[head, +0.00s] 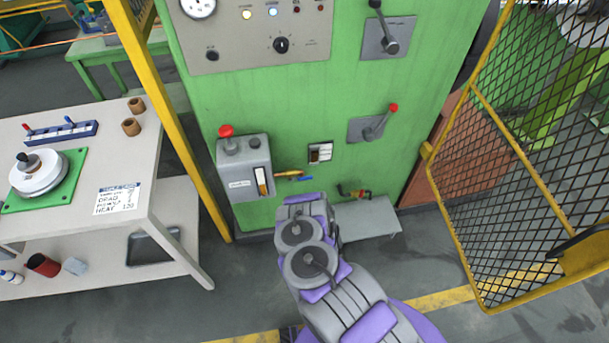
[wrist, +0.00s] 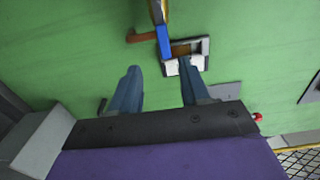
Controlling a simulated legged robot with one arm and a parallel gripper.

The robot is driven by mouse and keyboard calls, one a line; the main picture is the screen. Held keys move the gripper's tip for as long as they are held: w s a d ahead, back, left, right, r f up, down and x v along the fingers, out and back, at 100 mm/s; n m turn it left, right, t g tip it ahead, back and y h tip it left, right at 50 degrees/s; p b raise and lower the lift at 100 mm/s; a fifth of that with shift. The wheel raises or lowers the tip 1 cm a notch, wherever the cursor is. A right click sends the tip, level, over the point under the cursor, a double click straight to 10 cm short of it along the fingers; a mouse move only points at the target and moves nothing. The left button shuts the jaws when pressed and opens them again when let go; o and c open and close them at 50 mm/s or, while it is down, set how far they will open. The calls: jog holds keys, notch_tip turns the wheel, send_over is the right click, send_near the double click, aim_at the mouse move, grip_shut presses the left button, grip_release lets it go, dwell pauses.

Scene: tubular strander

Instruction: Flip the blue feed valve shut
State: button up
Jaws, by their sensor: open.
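The feed valve has a brass body (head: 284,174) and a short blue handle (head: 304,178). It is low on the green cabinet, right of the grey box, and its handle points right in the head view. In the wrist view the blue handle (wrist: 164,42) hangs from the top edge, beyond my fingertips and roughly in line with the gap between them. My gripper (wrist: 160,75) is open, with nothing between its fingers. In the head view my arm hides the gripper, just below the valve.
A small framed switch recess (head: 320,153) is close beside the handle. A grey box (head: 244,168) with a red knob is left of it. A yellow mesh guard (head: 540,150) stands right.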

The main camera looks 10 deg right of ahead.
aim_at(306, 179)
jog(key=w+b, duration=0.2)
jog(key=w, duration=0.4)
jog(key=w+b, duration=0.2)
jog(key=w, duration=0.5)
jog(key=shift+w+d+r+b, duration=0.15)
jog(key=shift+w+b, duration=0.05)
jog(key=shift+b, duration=0.1)
grip_shut()
jog(key=shift+s, duration=0.1)
dwell(0.3)
